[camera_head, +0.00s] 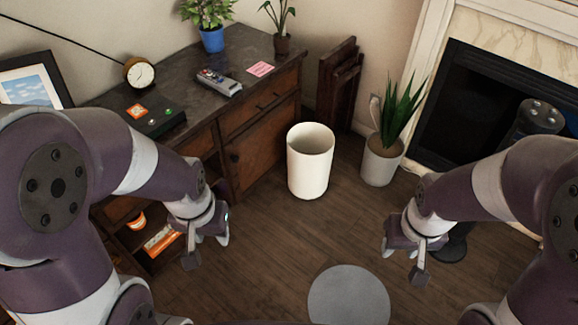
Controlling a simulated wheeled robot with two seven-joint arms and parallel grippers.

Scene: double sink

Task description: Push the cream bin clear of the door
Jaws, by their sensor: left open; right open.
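The cream bin (309,172) stands upright and open-topped on the wooden floor, close in front of the dark cabinet's door (262,155). The door looks closed. My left gripper (207,252) is open and empty, to the left of the bin and nearer to me, by the cabinet's open shelves. My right gripper (420,268) is open and empty, to the right of the bin and nearer to me. Neither gripper touches the bin. The bin's far side and base behind it are hidden.
A potted plant (381,160) stands right of the bin, before the fireplace (480,105). A folded wooden item (338,85) leans behind. The floor between my grippers is clear beyond a grey disc (348,296).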

